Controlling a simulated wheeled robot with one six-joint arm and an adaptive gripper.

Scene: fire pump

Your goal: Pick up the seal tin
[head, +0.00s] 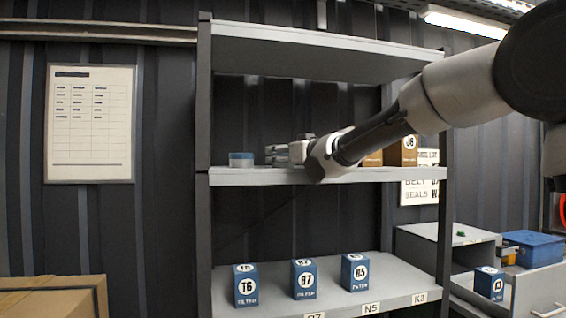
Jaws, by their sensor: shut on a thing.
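The seal tin (241,160) is a small, low round tin with a blue body and a paler lid. It is upright at the left part of the middle shelf, at or just above the shelf surface. My gripper (267,155) reaches in from the right, low over the same shelf, with its fingers pointing left at the tin. It is shut on the tin at its right side. The contact is small and dark here, so the exact grip is hard to see. My arm comes from the upper right and hides part of the shelf behind it.
The middle shelf (225,178) has a shelf above and one below. Brown boxes (402,152) stand behind my arm at right. Blue filter boxes (303,280) stand on the lower shelf. An open drawer (540,292) and a blue bin (533,246) are at right; a cardboard box (55,296) is lower left.

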